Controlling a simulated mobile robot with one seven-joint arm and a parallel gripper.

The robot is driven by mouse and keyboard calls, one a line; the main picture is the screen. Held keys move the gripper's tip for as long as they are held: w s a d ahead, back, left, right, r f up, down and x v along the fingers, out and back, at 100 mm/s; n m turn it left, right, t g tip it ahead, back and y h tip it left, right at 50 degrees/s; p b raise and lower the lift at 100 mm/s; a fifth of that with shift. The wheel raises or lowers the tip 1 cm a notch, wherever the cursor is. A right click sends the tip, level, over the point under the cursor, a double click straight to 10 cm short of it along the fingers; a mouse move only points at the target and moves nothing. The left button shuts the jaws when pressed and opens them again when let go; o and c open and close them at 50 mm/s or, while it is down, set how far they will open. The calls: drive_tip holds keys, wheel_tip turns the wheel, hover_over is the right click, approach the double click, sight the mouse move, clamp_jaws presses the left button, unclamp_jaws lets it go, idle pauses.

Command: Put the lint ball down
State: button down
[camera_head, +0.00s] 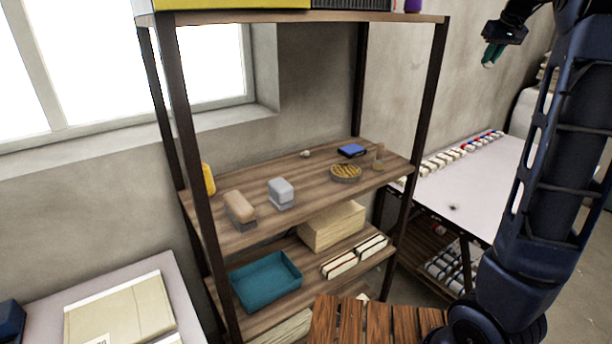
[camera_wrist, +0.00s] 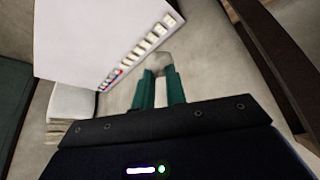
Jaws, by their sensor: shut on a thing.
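My gripper (camera_wrist: 159,76) has two green fingers and is shut on a small pale grey lump, which looks like the lint ball (camera_wrist: 163,61). The lump sits at the fingertips in the wrist view. In the head view my gripper (camera_head: 491,54) hangs at the upper right, high above the white table and to the right of the shelf rack. The lump cannot be made out clearly there.
A white table (camera_head: 462,196) with a row of small items along its far edge stands at the right, mostly clear.

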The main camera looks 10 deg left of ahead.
drive_tip(key=s+a+f, duration=0.5)
drive_tip(key=a+f, duration=0.1)
drive_tip(key=a, duration=0.9)
drive_tip(key=s+a+f, duration=0.5)
drive_tip(key=a+f, duration=0.2)
drive_tip(key=a, duration=0.7)
drive_tip(key=s+a+f, duration=0.5)
drive_tip(key=a+f, duration=0.1)
drive_tip(key=a, duration=0.9)
drive_tip(key=s+a+f+n+y, duration=0.1)
drive_tip(key=s+a+f, duration=0.4)
drive_tip(key=s+a, duration=0.5)
drive_tip(key=s+a+f+n, duration=0.1)
drive_tip(key=s+a+f, duration=0.45)
drive_tip(key=a, duration=0.85)
drive_tip(key=shift+t, duration=0.3)
drive_tip(key=f, duration=0.4)
drive_tip(key=s+f, duration=0.1)
drive_tip(key=f, duration=0.1)
drive_tip(key=shift+s+d+f, duration=0.1)
drive_tip(key=shift+f, duration=0.3)
drive_tip(key=c, duration=1.5)
unclamp_jaws()
drive_tip(key=shift+c, duration=0.2)
